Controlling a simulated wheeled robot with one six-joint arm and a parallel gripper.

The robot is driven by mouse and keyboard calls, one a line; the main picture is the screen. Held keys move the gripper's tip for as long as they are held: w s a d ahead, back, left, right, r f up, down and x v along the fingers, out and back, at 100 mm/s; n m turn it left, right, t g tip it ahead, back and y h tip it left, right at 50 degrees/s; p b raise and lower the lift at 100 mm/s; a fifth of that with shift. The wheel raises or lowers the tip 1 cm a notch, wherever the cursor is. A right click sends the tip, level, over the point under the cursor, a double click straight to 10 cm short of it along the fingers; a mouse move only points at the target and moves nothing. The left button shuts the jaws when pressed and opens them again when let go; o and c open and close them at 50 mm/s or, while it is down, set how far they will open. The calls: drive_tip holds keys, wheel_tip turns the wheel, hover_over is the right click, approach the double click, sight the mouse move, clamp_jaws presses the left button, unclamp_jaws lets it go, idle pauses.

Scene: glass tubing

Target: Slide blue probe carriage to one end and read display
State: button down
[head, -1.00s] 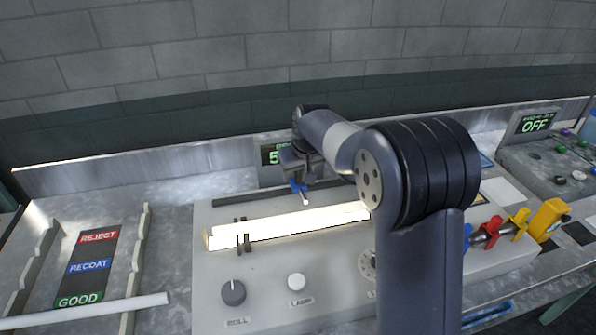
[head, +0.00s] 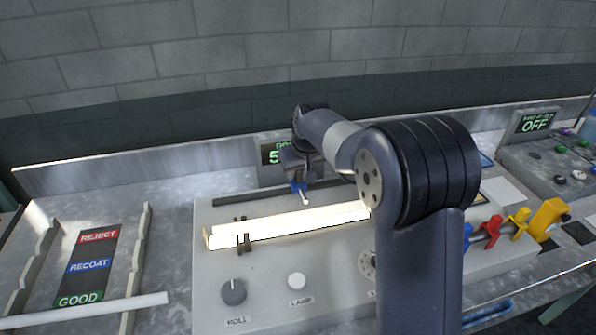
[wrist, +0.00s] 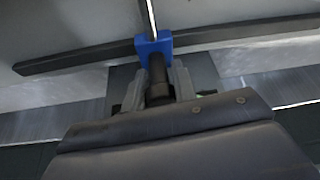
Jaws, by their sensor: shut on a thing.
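The blue probe carriage (head: 299,188) sits on the dark rail (head: 232,199) behind the glowing tube, with a pale probe tip pointing toward the tube. It also shows in the wrist view (wrist: 153,46), astride the rail (wrist: 80,58). My gripper (wrist: 158,88) is shut on the carriage's dark post, its fingers on both sides. In the head view my gripper (head: 297,165) stands above the carriage. The display (head: 272,155) behind it shows green characters, starting with what looks like a 5; my gripper and arm hide the rest.
A glowing tube (head: 285,222) lies on dark supports in front of the rail. The panel has a ROLL knob (head: 233,292) and a LAMP button (head: 296,281). A REJECT, RECOAT, GOOD rack (head: 88,265) stands left, with a white tube across it. Red and yellow clamps (head: 520,224) are right.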

drive_tip(key=s+a, duration=0.1)
drive_tip(key=a, duration=0.3)
drive_tip(key=s+a+p, duration=0.1)
drive_tip(key=a, duration=0.3)
drive_tip(key=s+a, duration=0.1)
drive_tip(key=a, duration=0.3)
drive_tip(key=shift+s+a, duration=0.25)
drive_tip(key=shift+a, duration=0.05)
drive_tip(key=c, duration=1.1)
unclamp_jaws()
drive_tip(key=shift+c, duration=0.2)
drive_tip(key=shift+d+r, duration=0.1)
drive_tip(key=v, duration=1)
drive_tip(key=shift+r+b, duration=0.35)
drive_tip(key=shift+s, duration=0.1)
